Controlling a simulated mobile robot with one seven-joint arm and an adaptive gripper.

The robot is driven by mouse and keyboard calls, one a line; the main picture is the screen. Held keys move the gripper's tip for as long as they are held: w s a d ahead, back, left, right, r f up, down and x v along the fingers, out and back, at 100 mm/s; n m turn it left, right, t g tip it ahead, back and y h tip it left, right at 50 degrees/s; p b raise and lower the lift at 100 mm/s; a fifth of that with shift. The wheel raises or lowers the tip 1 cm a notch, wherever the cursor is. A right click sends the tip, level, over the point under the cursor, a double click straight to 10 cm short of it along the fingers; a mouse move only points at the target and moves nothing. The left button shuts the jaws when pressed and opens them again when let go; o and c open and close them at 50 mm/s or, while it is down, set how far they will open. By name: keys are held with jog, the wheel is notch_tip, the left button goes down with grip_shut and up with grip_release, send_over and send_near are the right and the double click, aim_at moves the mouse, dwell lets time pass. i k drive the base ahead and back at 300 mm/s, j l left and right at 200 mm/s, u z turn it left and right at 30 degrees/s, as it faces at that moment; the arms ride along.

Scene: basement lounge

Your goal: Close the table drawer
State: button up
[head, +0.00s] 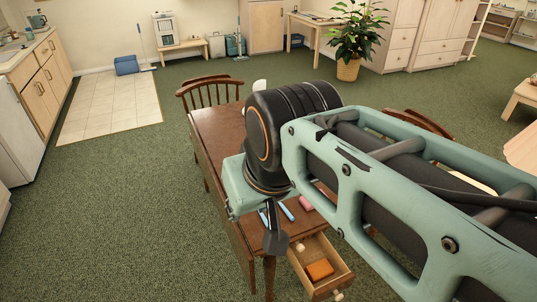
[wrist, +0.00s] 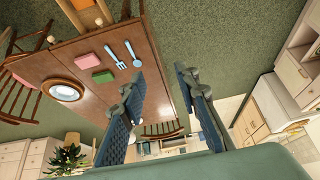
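The brown wooden table (head: 218,125) stands in the middle of the head view, partly hidden by my arm. Its light wood drawer (head: 342,272) sticks out open at the near end, with pale round knobs and an orange block (head: 319,270) inside. The drawer also shows at the top of the wrist view (wrist: 82,14). My gripper (head: 276,240) is above the table's near edge, left of the drawer and apart from it. In the wrist view, my gripper (wrist: 160,76) has its two fingers spread with nothing between them.
On the tabletop lie a blue fork (wrist: 123,64), a blue spoon (wrist: 134,54), a pink block (wrist: 88,60), a green block (wrist: 103,77) and a round plate (wrist: 66,91). Chairs (head: 208,92) stand around the table. The green carpet (head: 130,210) to the left is clear.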

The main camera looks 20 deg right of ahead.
aim_at(318, 247)
jog(key=z, duration=1.3)
